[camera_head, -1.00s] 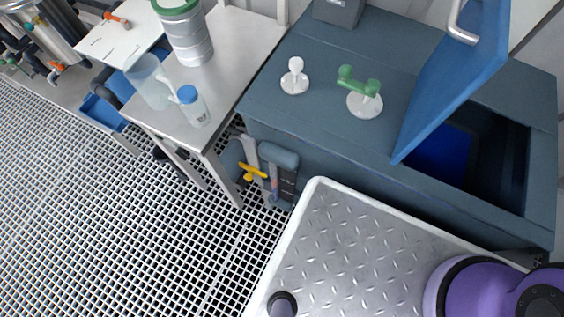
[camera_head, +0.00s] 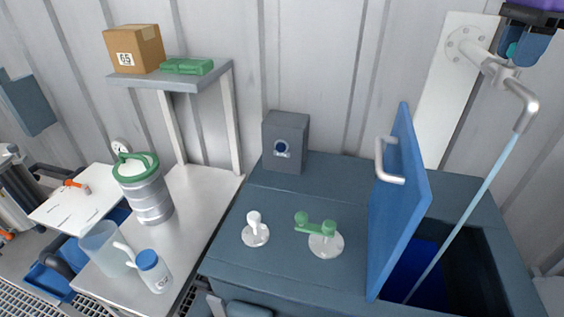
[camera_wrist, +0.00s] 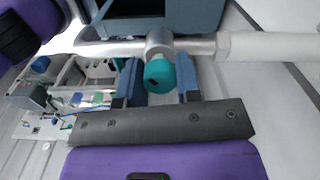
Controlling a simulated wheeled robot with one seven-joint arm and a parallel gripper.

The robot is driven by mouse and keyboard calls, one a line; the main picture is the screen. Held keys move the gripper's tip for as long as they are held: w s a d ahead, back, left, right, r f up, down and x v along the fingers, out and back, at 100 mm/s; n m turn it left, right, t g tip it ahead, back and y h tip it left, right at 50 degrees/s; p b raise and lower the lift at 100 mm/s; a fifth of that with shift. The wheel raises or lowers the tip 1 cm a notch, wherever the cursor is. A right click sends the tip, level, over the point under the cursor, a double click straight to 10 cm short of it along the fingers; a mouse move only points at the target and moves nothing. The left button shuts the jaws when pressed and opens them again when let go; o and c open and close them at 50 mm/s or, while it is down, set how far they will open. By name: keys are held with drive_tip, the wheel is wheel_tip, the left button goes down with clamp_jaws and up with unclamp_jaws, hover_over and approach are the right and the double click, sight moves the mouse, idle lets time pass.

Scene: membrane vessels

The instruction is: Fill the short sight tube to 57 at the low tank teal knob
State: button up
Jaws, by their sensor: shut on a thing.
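The teal knob (camera_wrist: 159,76) sits on a metal pipe fitting in the wrist view, between the two fingers of my gripper (camera_wrist: 159,80). The fingers are closed on it from both sides. In the head view my gripper (camera_head: 522,42) is at the top right by the wall pipe, with a bit of teal showing. The pipe's spout (camera_head: 526,112) points down, and a pale blue stream (camera_head: 465,227) runs from it into the open tank (camera_head: 470,265). I cannot make out the short sight tube or a reading of 57.
A blue lid (camera_head: 400,205) stands raised beside the tank opening. A green-handled valve (camera_head: 325,240) and a white knob (camera_head: 256,230) are on the tank top. A grey box (camera_head: 286,140) stands behind. A steel table at left holds a canister (camera_head: 145,195), a jug (camera_head: 105,250) and a bottle (camera_head: 153,270).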

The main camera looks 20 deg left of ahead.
drive_tip(key=n, duration=0.6)
drive_tip(key=shift+n, duration=0.4)
drive_tip(key=n, duration=0.5)
drive_tip(key=shift+n, duration=0.4)
idle(6.1)
